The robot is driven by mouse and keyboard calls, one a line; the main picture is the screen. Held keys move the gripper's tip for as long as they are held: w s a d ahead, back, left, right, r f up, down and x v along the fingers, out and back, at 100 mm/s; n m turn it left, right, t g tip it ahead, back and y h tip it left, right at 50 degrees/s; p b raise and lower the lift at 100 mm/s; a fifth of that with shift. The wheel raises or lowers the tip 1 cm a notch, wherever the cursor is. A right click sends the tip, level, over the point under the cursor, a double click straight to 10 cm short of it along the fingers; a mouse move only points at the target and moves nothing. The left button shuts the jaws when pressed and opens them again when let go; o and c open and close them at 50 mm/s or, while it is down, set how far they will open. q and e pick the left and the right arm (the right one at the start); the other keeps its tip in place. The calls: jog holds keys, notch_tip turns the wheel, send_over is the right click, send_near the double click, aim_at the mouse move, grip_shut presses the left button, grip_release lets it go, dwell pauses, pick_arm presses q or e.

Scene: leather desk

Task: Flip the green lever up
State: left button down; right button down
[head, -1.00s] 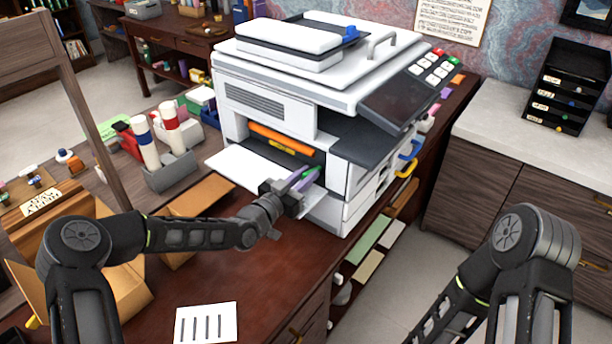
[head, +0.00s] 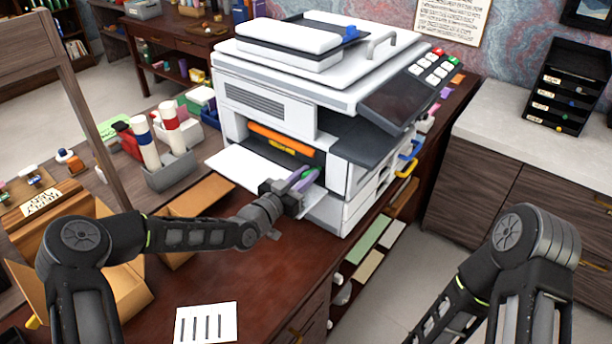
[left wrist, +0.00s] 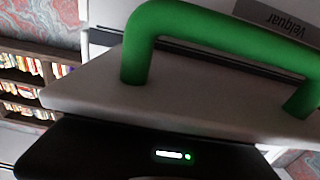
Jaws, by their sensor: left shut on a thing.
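The printer (head: 300,85) stands on the desk with its front bay open. My left gripper (head: 290,194) is at that opening, beside the right end of the white tray, and is shut. A small green part, the green lever (head: 303,173), shows right at its jaws, with a purple part (head: 303,184) beside it. In the left wrist view a thick green bar (left wrist: 225,35) arches over a grey plate, very close to the camera. The fingertips and exact contact are hidden there. My right gripper is out of the head view; only its arm shows.
The white tray (head: 245,168) sticks out left of my gripper. An orange bar (head: 280,138) crosses the bay above. Cardboard boxes (head: 195,205) stand near my left arm. A paper sheet (head: 206,323) lies on the front desk, which is otherwise fairly clear.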

aim_at(310, 171)
pick_arm(q)
jog(key=shift+r, duration=0.2)
dwell(0.4)
jog(key=shift+w+d+r+g+y+p, duration=0.1)
jog(key=shift+r+g+y+p, duration=0.3)
jog(key=shift+g, duration=0.2)
jog(key=shift+w+d+r+g+y, duration=0.2)
jog(key=shift+r+g+y, duration=0.3)
jog(key=shift+g, duration=0.3)
jog(key=shift+w+d+r+g+y+p, duration=0.15)
jog(key=shift+w+r+g+y+p, duration=0.2)
jog(key=shift+g+y, duration=0.4)
jog(key=shift+w+d+r+g+y, duration=0.15)
jog(key=shift+g+y, duration=0.1)
jog(key=shift+g, duration=0.5)
